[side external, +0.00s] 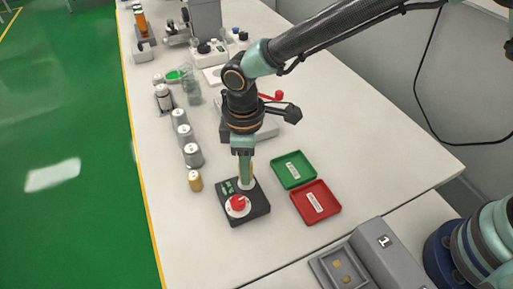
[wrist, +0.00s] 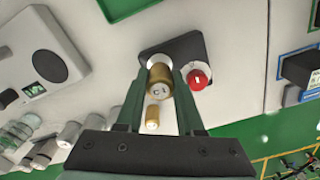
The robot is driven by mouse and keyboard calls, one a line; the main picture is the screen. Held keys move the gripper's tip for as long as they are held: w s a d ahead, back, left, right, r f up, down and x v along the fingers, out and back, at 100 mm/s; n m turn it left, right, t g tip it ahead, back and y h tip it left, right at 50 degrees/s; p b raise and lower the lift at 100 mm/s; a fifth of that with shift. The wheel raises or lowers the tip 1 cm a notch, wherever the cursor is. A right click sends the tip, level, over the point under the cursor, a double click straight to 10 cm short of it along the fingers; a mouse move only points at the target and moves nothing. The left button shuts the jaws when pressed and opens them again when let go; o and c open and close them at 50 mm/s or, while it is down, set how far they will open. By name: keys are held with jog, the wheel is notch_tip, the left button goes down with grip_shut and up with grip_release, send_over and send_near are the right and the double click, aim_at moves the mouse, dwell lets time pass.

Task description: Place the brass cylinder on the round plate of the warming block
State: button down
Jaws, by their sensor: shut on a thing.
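My gripper (side external: 245,176) points down over the warming block (side external: 259,205), a dark box with a red knob (side external: 237,203). In the wrist view, my gripper (wrist: 160,78) is shut on a brass cylinder (wrist: 161,84) with a pale end. The cylinder is over the light round plate (wrist: 156,60) of the warming block (wrist: 185,47), beside the red knob (wrist: 197,79). It hides most of the plate, and I cannot tell whether it touches it. In the side view the fingers mostly hide the held cylinder.
A second brass cylinder (side external: 195,181) stands on the table left of the block. Several grey-white bottles (side external: 193,156) stand behind it. A green tray (side external: 293,169) and a red tray (side external: 315,202) lie to the right. A grey device (side external: 266,128) is behind my gripper.

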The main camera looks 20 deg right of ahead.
jog(key=shift+f, duration=1)
jog(key=c, duration=0.5)
grip_release()
jog(key=shift+f, duration=0.15)
notch_tip(320, 180, up, 12)
jog(key=shift+r, duration=0.15)
jog(key=w+d+r+m+t, duration=0.1)
jog(key=w+d+r+m, duration=0.15)
jog(key=d+r, duration=0.5)
jog(key=s+d+m+t, duration=0.1)
jog(key=s+d+m, duration=0.2)
jog(key=d, duration=0.5)
jog(key=s+d+r+m+t, duration=0.1)
jog(key=s+d+m+t, duration=0.1)
jog(key=d, duration=0.6)
jog(key=s+d+m+t, duration=0.1)
jog(key=s+d+m, duration=0.3)
jog(key=d, duration=0.4)
jog(key=shift+r+m+t, duration=0.3)
jog(key=shift+m, duration=0.25)
